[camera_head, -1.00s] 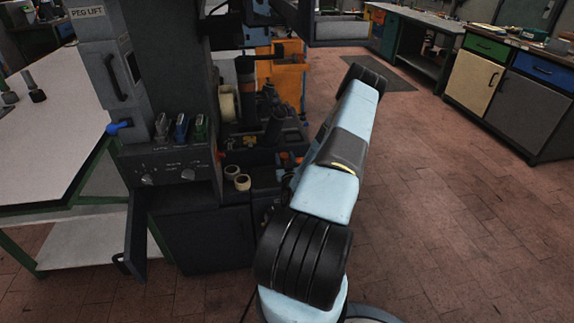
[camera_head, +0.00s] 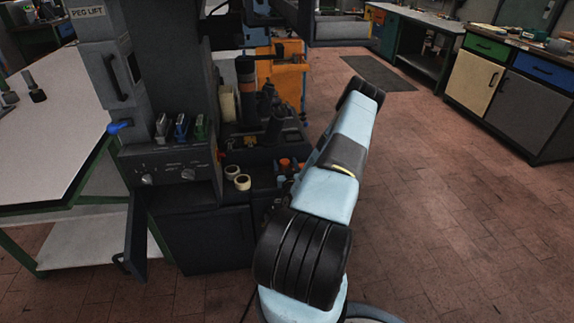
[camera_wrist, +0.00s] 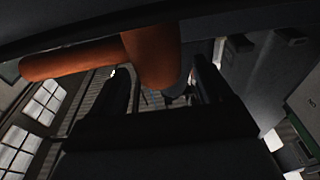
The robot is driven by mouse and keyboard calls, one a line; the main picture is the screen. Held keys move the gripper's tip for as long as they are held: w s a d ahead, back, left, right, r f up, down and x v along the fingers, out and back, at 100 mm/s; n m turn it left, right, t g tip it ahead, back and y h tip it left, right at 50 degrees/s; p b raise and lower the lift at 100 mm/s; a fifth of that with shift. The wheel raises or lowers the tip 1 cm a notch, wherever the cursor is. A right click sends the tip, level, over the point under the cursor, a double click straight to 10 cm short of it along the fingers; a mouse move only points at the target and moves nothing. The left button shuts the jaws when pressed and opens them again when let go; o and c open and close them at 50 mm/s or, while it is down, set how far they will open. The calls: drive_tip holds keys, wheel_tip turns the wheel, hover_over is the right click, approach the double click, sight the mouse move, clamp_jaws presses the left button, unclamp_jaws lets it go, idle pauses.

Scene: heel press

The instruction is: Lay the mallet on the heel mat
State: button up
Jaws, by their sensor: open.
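In the wrist view, an orange-brown rounded piece (camera_wrist: 152,50), which may be the mallet, shows at the top with a thick bar running left from it. My gripper (camera_wrist: 162,68) has its two dark fingers spread apart. The orange-brown piece shows in line with the gap between them, with no finger visibly closed on it; its depth is unclear. In the head view my own arm reaches away from me and hides its end, so my gripper cannot be seen there. I cannot make out the heel mat in either view.
The dark press (camera_head: 172,165) stands left of my arm, with two tape rolls (camera_head: 238,178) and orange-topped items on its shelf. A pale bench (camera_head: 55,165) is at far left. An orange cabinet (camera_head: 290,75) stands behind. The tiled floor (camera_head: 470,220) at right is clear.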

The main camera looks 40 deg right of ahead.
drive_tip(key=v, duration=1.2)
idle(0.3)
